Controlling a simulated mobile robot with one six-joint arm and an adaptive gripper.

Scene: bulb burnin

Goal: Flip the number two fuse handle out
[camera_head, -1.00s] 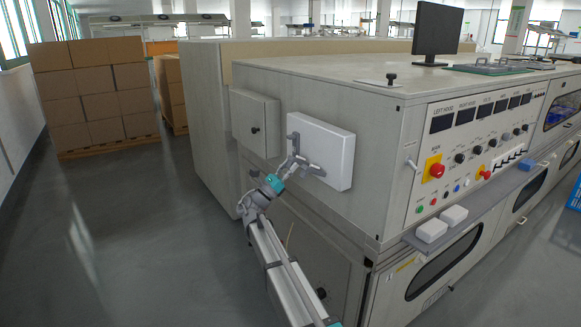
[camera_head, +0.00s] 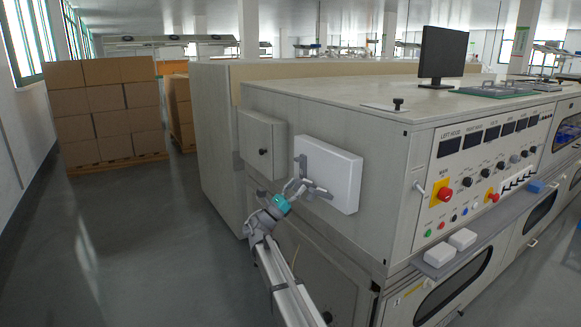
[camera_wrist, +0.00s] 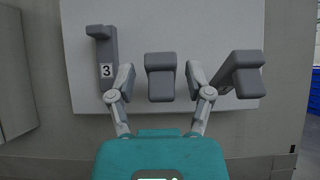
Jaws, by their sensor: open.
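A white fuse box (camera_head: 345,179) is mounted on the side of the grey cabinet; it fills the upper part of the wrist view (camera_wrist: 210,22). Three grey handles show on it there. The left handle (camera_wrist: 104,58) bears a "3" label and stands along the box face. The middle handle (camera_wrist: 160,76) shows no readable number; its block end faces the camera. The right handle (camera_wrist: 238,72) slants, its number hidden. My gripper (camera_wrist: 160,86) is open, one finger on each side of the middle handle, with small gaps visible. In the head view my gripper (camera_head: 299,191) is at the box front.
A smaller grey box (camera_head: 262,147) sits left of the fuse box. The control panel (camera_head: 480,165) with knobs and red buttons is around the corner at right. Stacked cartons (camera_head: 108,112) stand at back left. The floor (camera_head: 145,235) at left is clear.

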